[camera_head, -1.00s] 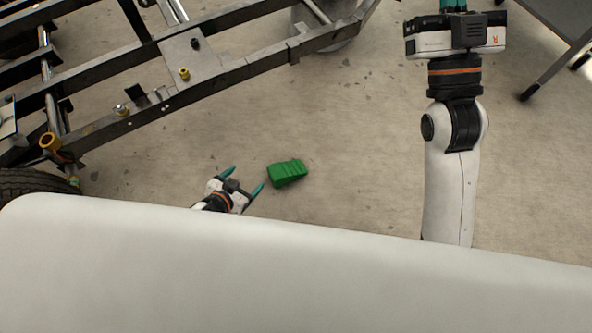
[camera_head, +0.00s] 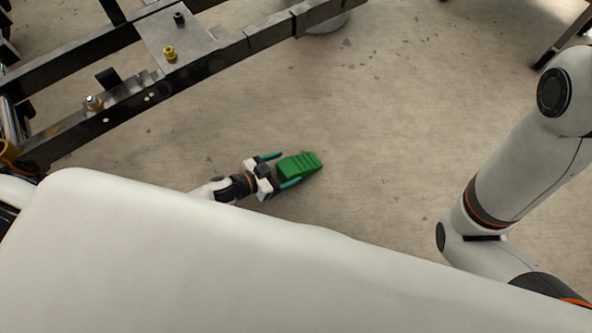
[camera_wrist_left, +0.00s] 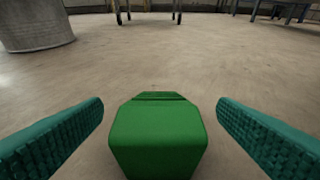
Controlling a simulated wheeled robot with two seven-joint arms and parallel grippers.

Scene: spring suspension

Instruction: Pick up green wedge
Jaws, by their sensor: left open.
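The green wedge (camera_head: 299,165) lies on the concrete floor in the head view, with ridges on its top. My left gripper (camera_head: 279,170) is open, with its teal fingers on either side of the wedge's near end. In the left wrist view the wedge (camera_wrist_left: 157,138) sits centred between the two spread fingers (camera_wrist_left: 160,135), with a visible gap on each side. In the head view my right arm comes down at the right side, but its gripper is out of view.
A dark metal vehicle frame (camera_head: 70,135) with yellow-capped fittings stands at the upper left. A grey cylindrical block (camera_wrist_left: 36,24) stands at the left in the wrist view. The floor (camera_head: 390,130) around the wedge is clear.

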